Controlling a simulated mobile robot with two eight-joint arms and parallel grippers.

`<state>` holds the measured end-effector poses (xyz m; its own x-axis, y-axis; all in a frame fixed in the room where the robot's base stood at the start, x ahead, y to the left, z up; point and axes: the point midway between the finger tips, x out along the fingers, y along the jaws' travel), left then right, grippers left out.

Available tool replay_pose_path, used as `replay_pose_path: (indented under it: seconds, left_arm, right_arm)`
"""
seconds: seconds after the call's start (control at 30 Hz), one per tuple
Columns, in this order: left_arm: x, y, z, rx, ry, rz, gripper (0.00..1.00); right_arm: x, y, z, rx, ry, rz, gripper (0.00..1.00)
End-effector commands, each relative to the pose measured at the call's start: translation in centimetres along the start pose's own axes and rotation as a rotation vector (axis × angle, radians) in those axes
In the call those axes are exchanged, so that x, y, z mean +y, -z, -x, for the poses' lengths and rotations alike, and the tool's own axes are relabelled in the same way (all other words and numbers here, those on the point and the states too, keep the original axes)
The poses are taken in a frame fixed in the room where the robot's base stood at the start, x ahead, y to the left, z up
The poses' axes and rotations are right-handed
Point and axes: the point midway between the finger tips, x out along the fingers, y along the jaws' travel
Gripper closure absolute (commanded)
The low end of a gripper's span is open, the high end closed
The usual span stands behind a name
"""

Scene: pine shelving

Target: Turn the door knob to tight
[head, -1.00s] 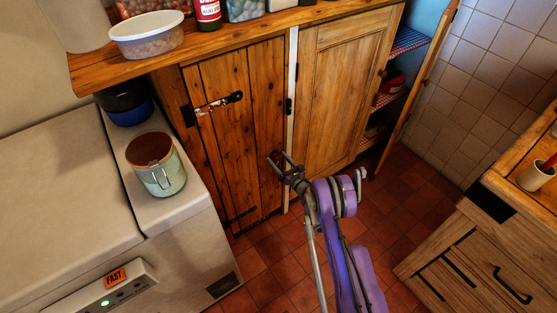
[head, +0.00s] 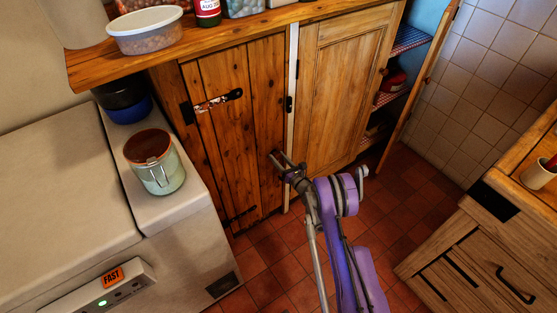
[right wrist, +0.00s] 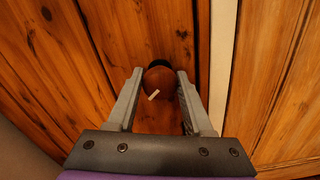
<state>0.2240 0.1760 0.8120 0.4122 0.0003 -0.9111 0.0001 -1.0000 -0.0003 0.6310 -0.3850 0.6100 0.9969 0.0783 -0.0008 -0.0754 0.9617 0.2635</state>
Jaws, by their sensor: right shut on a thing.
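The door knob is a round reddish-brown ball with a short white mark on it; it shows in the right wrist view (right wrist: 158,82). It sits on the dark plank cabinet door (head: 232,140), in front of a dark round base. My right gripper (head: 276,158) is at the right side of that door in the head view. In the right wrist view its two grey fingers (right wrist: 160,90) are on either side of the knob and shut on it. The white mark slants up to the right. The knob is mostly hidden in the head view. My left gripper is not in view.
A lighter cabinet door (head: 335,95) stands to the right of the plank door. Farther right an open door (head: 425,85) shows shelves.

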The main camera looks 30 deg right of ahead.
Motion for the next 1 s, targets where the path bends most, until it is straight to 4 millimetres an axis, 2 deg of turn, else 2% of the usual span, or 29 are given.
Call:
replay_pose_path:
  seconds: [0.5, 1.0]
  left_arm:
    - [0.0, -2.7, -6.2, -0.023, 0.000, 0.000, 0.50]
    - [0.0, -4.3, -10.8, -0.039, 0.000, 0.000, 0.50]
  right_arm:
    - [-0.2, 0.5, 0.1, 0.001, 0.001, -0.447, 1.00]
    - [-0.1, 0.3, 0.1, 0.000, 0.001, -0.922, 1.00]
